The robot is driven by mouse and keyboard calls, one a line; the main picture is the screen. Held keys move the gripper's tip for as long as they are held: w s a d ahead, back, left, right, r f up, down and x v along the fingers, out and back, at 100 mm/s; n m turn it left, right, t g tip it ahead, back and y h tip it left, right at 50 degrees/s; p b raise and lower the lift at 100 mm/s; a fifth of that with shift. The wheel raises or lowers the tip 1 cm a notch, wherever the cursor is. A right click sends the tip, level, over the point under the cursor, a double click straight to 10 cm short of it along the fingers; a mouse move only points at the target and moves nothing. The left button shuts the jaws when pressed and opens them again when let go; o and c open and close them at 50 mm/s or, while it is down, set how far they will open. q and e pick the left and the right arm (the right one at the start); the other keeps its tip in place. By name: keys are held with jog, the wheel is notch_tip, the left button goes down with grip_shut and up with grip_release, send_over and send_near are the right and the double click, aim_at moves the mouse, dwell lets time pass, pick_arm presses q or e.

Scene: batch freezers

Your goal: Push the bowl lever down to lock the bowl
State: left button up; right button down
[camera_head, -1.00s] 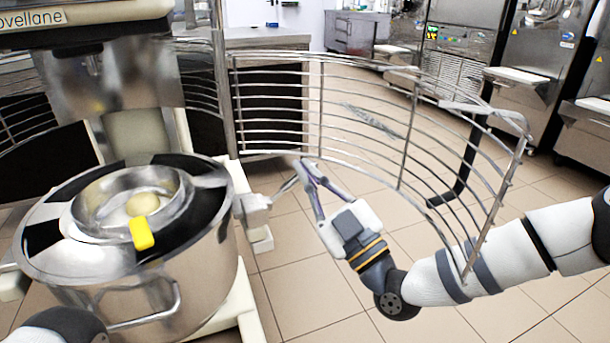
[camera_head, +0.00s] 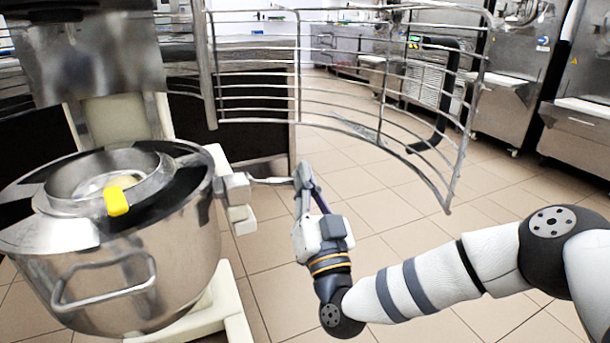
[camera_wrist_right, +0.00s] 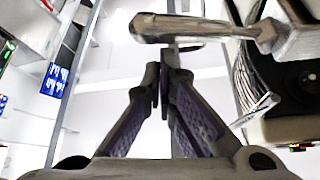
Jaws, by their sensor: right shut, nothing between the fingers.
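The steel mixer bowl (camera_head: 130,270) stands at the left of the head view. The bowl lever (camera_head: 268,181) is a thin metal bar sticking out to the right from a pale bracket (camera_head: 235,190) beside the bowl, and it lies close to level. My right gripper (camera_head: 303,172) is shut and empty, its fingertips at the lever's outer end. In the right wrist view the lever (camera_wrist_right: 190,27) crosses just beyond the fingertips (camera_wrist_right: 166,75); I cannot tell whether they touch it. My left gripper is out of view.
The raised wire guard (camera_head: 345,110) curves above and behind my right gripper. A yellow piece (camera_head: 117,201) sits on the ring over the bowl. The bowl has a side handle (camera_head: 105,280). Tiled floor (camera_head: 270,295) lies open around my right arm. Steel machines (camera_head: 515,70) stand behind.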

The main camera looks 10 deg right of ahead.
jog(key=shift+f+m+h, duration=0.3)
jog(key=shift+m+h, duration=0.3)
jog(key=shift+m, duration=0.1)
